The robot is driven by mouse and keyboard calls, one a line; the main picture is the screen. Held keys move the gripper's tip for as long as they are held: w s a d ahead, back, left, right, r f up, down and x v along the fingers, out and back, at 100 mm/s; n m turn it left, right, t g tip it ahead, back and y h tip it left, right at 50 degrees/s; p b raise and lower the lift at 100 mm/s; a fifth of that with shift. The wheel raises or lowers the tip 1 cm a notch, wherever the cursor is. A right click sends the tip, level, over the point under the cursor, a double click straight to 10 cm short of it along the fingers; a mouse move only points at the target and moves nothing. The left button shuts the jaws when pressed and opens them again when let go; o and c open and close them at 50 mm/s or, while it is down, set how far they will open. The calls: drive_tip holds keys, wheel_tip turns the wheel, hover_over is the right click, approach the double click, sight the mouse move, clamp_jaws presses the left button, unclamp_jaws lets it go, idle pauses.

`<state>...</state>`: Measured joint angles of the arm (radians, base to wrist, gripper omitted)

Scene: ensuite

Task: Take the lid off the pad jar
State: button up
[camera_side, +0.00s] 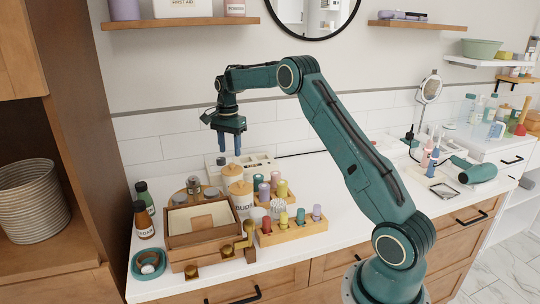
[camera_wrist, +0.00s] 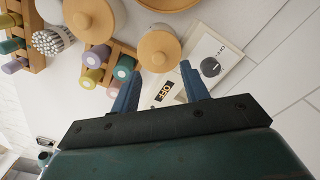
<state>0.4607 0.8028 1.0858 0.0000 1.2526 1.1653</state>
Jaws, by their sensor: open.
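Two pale jars with round, knobbed wooden lids stand close together beside the wooden box. The front jar (camera_side: 243,203) carries lettering that seems to read "BUDS", and its lid (camera_side: 240,188) is on. The rear jar has its lid (camera_side: 232,169) on; I take it as the pad jar, though its label is not readable. The wrist view shows the rear lid (camera_wrist: 159,48) just past my fingertips and the larger front lid (camera_wrist: 94,18) farther off. My gripper (camera_side: 229,146) is open and empty, pointing down above the rear jar, apart from it.
A wooden box (camera_side: 204,238) stands in front left, with dark bottles (camera_side: 144,220) beside it. Racks of coloured rolls (camera_side: 292,232) and a bristled item (camera_side: 277,208) stand right of the jars. A white device with a dial (camera_wrist: 210,67) lies near the wall.

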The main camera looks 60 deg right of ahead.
sight(231, 164)
drive_tip(key=shift+s+f, duration=0.1)
drive_tip(key=shift+f, duration=2.5)
clamp_jaws()
drive_tip(key=shift+r, duration=0.15)
wheel_tip(231, 164, up, 20)
